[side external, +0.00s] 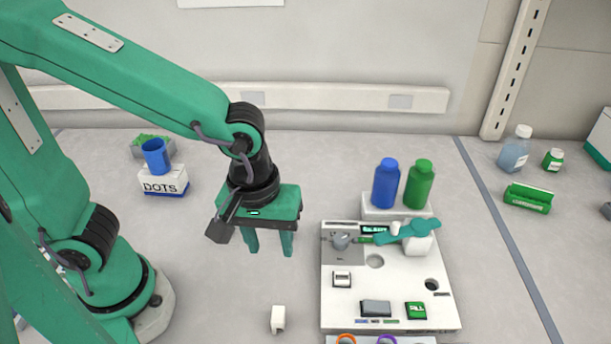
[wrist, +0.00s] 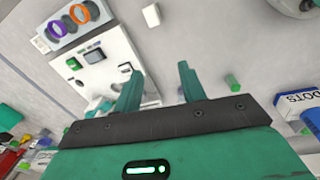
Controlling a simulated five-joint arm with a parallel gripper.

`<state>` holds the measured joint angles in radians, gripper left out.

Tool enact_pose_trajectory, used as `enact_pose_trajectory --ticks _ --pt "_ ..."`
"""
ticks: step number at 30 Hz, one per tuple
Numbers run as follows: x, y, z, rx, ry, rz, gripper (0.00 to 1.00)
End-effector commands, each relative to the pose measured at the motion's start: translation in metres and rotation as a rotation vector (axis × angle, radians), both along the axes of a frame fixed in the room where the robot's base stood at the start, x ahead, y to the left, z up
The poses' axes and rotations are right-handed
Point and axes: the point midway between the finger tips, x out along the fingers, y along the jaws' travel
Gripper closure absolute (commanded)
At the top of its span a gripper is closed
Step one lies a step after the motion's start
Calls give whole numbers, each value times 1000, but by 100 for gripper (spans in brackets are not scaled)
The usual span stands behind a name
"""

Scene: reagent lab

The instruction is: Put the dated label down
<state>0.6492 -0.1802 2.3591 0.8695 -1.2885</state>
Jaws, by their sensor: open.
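My gripper (side external: 269,250) hangs above the bench, left of the white board. Its two green fingers point down and are apart, with nothing between them. In the wrist view my gripper (wrist: 156,74) is also open and empty. A small white block (side external: 278,319) stands on the bare bench, nearer the front than my gripper; it also shows near the top of the wrist view (wrist: 151,15). I cannot read a date on it, so I cannot tell whether it is the dated label. A small white piece with a dark face (side external: 342,279) sits on the board.
The white board (side external: 400,290) holds a grey block (side external: 376,308), a green block (side external: 415,310) and a teal device (side external: 405,233). Blue (side external: 386,184) and green (side external: 419,185) bottles stand behind it. A DOTS box (side external: 163,182) stands left. Bench around the white block is clear.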

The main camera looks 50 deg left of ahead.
Motion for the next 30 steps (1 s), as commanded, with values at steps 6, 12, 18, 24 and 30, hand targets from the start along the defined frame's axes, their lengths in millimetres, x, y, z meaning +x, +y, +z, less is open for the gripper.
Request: enact_pose_trajectory --ticks 6,12,18,24,30 --pt "15 47 30 -16 -116 -146 59" --pt "19 90 53 17 -228 -291 59" --pt "13 130 72 94 -332 -431 59" --pt "5 159 85 184 -398 -545 59" --pt "0 170 90 230 -420 -599 59"
